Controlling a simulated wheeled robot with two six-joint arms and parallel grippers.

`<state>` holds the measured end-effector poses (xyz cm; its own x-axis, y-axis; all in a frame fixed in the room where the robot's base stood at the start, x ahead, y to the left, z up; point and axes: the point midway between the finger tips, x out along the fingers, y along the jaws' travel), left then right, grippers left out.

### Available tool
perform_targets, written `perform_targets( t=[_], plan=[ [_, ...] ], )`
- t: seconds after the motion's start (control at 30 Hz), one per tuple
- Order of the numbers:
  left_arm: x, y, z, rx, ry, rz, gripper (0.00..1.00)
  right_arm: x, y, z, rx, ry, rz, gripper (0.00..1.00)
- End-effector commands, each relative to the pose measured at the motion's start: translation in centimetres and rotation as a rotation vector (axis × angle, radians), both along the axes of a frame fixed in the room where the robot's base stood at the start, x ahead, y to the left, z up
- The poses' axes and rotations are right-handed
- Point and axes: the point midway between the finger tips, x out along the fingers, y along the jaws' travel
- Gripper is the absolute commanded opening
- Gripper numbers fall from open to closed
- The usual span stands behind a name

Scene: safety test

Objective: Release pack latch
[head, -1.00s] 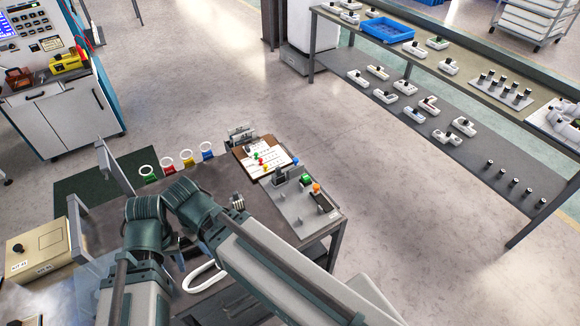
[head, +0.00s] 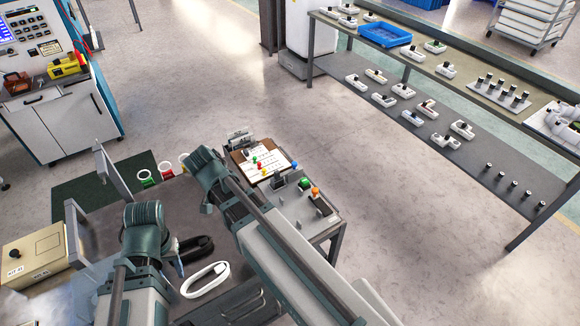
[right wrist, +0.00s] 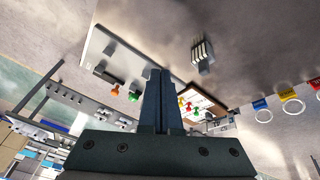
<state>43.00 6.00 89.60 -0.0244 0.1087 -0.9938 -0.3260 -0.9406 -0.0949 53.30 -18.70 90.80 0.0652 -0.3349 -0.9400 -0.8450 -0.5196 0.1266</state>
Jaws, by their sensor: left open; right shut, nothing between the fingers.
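No part is plainly a pack latch. A grey fixture plate (head: 291,204) on the table carries a green knob (head: 304,181), an orange knob (head: 315,192) and dark blocks. The right wrist view shows the same plate (right wrist: 104,50), partly behind the fingers. My right gripper (right wrist: 157,74) is shut and empty; my own arm hides it in the head view. A finned metal block (right wrist: 202,54) is to the right of its fingertips, apart from them. My left gripper (head: 176,264) shows only partly beside its arm, open, near a dark loop (head: 195,249).
A white loop (head: 205,280) lies on the table. A clipboard (head: 261,163) with coloured pieces is behind the plate. Coloured rings (head: 146,177) stand at the back edge. A beige box (head: 35,255) is at left. Shelves (head: 440,120) with parts stand right, across open floor.

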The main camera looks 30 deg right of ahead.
Motion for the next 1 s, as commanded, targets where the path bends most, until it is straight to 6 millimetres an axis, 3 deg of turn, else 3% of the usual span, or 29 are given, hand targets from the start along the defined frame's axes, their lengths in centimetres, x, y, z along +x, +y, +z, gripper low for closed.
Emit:
perform_targets(
  t=[0.2, 0.5, 0.7, 1.0],
  plan=[
    [0.0, 0.0, -0.3, 0.0, 0.0, 0.0, 0.5, 3.3, -6.1, 0.6, -0.065, -0.205, -0.478, 0.0],
    [0.0, 0.0, -0.5, 0.0, 0.0, 0.0, 0.5, 5.6, -12.8, 1.5, -0.123, -0.464, -0.968, 0.0],
    [0.0, 0.0, -0.5, 0.0, 0.0, 0.0, 0.5, 6.1, -14.8, 1.9, -0.136, -0.551, -1.11, 0.0],
    [0.0, 0.0, -0.5, 0.0, 0.0, 0.0, 0.5, 6.1, -15.1, 2.0, -0.139, -0.569, -1.137, 0.0]
  ],
)
